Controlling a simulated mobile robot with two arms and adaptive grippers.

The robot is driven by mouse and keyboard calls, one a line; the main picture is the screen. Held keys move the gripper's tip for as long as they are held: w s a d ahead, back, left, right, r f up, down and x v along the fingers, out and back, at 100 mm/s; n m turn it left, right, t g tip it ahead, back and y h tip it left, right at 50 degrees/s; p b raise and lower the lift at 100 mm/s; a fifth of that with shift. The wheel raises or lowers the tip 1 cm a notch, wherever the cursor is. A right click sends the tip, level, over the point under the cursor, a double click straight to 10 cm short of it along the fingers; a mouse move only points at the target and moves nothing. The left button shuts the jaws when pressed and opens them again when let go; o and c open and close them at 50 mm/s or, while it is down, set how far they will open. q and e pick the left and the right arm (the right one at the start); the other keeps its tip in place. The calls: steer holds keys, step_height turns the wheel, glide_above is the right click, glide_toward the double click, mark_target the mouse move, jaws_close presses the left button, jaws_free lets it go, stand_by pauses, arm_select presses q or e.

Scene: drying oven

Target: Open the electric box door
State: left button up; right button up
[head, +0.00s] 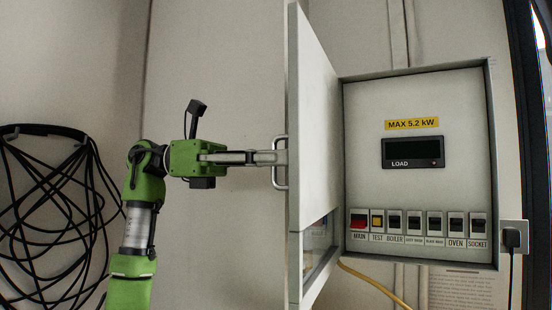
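The electric box door (314,120) stands swung well out from the box, at the left side of the opening. The box's inner panel (365,180) is exposed, with a display, a yellow label and a row of switches. A metal handle (276,176) sits on the door's outer face. My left gripper (279,157) reaches it from the left, level, with its fingers close together at the upper part of the handle; it looks shut on it. The far finger is largely hidden. My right gripper is not in view.
A black cable coil (55,205) hangs on the wall at left. A socket with a black plug (513,237) is right of the box. A yellow cable (375,284) runs below it. A small compartment (318,240) shows under the door. Wall space left of the door is clear.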

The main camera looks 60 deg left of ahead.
arm_select(q)
steer(key=shift+o, duration=0.7)
steer(key=v, duration=1.2)
stand_by(0.4)
